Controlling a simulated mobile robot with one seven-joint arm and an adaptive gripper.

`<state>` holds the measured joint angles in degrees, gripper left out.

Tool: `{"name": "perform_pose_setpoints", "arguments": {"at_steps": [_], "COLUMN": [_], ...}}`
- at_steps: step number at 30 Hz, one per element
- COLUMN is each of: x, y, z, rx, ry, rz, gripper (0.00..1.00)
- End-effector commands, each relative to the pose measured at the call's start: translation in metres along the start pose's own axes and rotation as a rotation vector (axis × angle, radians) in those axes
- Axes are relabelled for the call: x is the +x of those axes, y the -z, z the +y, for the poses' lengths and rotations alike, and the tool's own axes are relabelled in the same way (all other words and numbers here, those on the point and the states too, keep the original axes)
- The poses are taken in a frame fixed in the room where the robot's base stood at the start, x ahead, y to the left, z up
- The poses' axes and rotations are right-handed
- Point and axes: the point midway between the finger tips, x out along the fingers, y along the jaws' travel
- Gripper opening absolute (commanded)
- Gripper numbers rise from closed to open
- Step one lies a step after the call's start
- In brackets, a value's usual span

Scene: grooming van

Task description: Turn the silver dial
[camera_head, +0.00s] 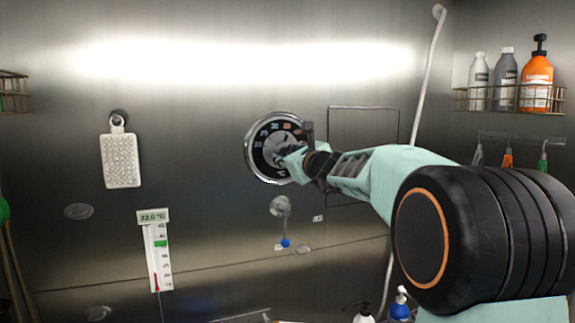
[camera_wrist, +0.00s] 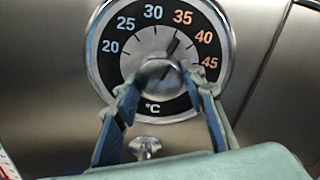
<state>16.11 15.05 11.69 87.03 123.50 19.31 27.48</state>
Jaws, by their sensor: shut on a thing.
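The silver dial (camera_wrist: 160,78) is a round knob at the centre of a black temperature gauge (camera_wrist: 107,72) marked 20 to 45 °C on the metal wall. In the wrist view its thin black pointer lies close to the 35 mark. My gripper (camera_wrist: 160,85) is shut on the dial, one finger on each side of the knob. In the head view the gauge (camera_head: 255,160) is in the middle of the wall, and my gripper (camera_head: 287,158) reaches it from the right, hiding its lower right part and most of the knob.
A thermometer (camera_head: 160,258) reading 22.0 °C and a white bristled pad (camera_head: 121,160) hang to the left. A small tap-like fitting (camera_head: 280,207) is below the gauge. A wire shelf (camera_head: 470,102) with bottles is at the right. A white hose (camera_head: 428,75) runs down behind my arm.

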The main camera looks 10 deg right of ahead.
Motion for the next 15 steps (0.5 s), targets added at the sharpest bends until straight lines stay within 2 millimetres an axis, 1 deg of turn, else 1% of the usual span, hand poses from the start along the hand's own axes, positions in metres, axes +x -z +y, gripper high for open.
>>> {"name": "perform_pose_setpoints", "arguments": {"at_steps": [6,15], "x": [0.0001,0.0001], "y": [0.0006,-0.0008], "z": [0.0006,-0.0003], "rx": [-0.072,-0.093], "ry": [0.0,0.0], "rz": [-0.001,-0.001], "gripper": [0.14,0.14]}}
